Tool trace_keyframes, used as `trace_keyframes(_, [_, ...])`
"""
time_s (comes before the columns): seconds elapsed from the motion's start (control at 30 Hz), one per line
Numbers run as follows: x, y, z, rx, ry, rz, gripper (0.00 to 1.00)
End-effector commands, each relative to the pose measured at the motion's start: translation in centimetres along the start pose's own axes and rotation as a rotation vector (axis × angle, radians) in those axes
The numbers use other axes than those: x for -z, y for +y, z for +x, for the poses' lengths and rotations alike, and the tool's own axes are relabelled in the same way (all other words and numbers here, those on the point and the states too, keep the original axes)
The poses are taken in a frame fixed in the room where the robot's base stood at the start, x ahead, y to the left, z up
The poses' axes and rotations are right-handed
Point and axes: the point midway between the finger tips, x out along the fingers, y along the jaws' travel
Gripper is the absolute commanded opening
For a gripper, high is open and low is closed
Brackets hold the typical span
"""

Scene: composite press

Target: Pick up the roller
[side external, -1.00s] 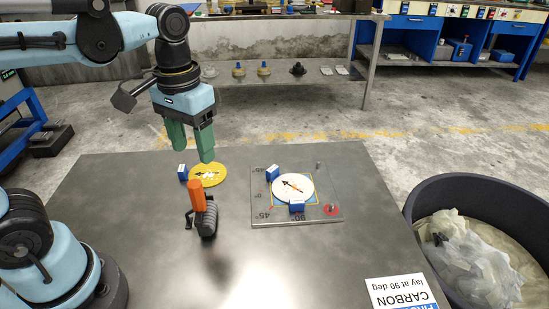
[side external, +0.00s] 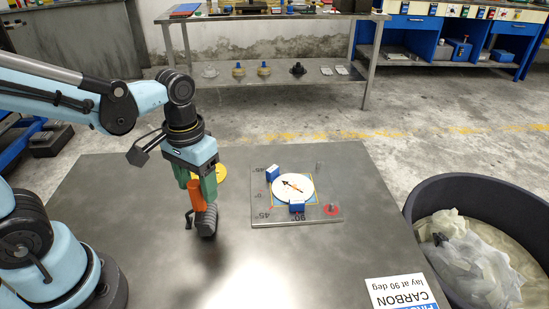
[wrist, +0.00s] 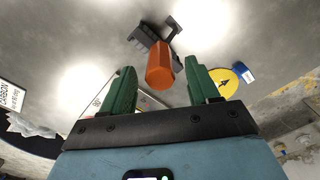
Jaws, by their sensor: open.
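The roller stands on the grey metal table, with an orange handle (side external: 197,194) pointing up and a dark ribbed roller body (side external: 206,221) at its lower end. My gripper (side external: 202,187) is right above and around the top of the handle, its green fingers pointing down. In the wrist view the orange handle (wrist: 160,66) lies between the two green fingers (wrist: 160,82), with a gap on each side. The gripper is open. In the side view the fingers partly hide the handle.
A yellow disc (side external: 221,173) lies just behind my gripper. To the right is a grey plate (side external: 255,215) with a white disc (side external: 293,188) and blue blocks (side external: 272,173). A white card (side external: 402,292) lies at the front right; a dark bin (side external: 413,195) stands beyond the table.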

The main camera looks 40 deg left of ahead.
Motion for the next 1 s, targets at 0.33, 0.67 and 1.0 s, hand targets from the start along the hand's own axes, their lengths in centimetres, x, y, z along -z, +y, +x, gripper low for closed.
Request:
trace_keyframes(0.33, [-0.1,-0.1,2.7,-0.001,0.001,0.001,0.6])
trace_keyframes(0.67, [-0.2,-0.1,2.8,-0.001,0.001,0.001,0.51])
trace_keyframes(1.0, [-0.2,-0.1,2.8,-0.001,0.001,0.001,0.0])
